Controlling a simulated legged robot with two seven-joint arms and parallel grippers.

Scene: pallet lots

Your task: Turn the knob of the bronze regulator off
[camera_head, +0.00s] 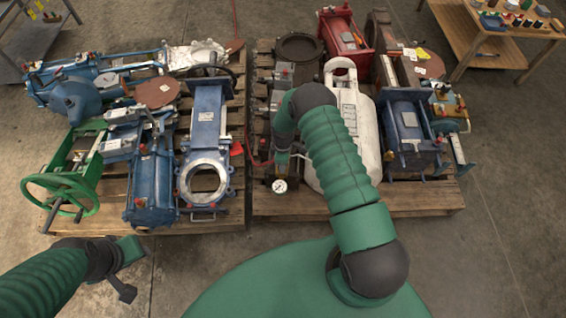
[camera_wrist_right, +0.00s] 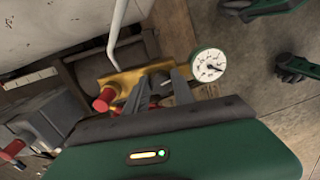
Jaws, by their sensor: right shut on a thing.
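The bronze regulator (camera_wrist_right: 128,78) shows in the right wrist view as a brassy body with red-tipped parts and a round white gauge (camera_wrist_right: 208,65). In the head view the gauge (camera_head: 280,186) faces me at the front of the right pallet, and my right arm partly covers the regulator. My right gripper (camera_wrist_right: 160,82) is at the regulator, its two grey fingers closed on the knob, which they mostly hide. How far the knob is turned cannot be told. My left gripper (camera_head: 134,272) is open and empty, low at the left, in front of the left pallet.
The right pallet (camera_head: 420,200) also holds a white casing (camera_head: 345,170) close beside the regulator and a blue valve (camera_head: 408,130). The left pallet (camera_head: 225,215) carries blue valves and a green handwheel (camera_head: 60,195). A wooden table (camera_head: 480,45) stands at back right. Floor at right is clear.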

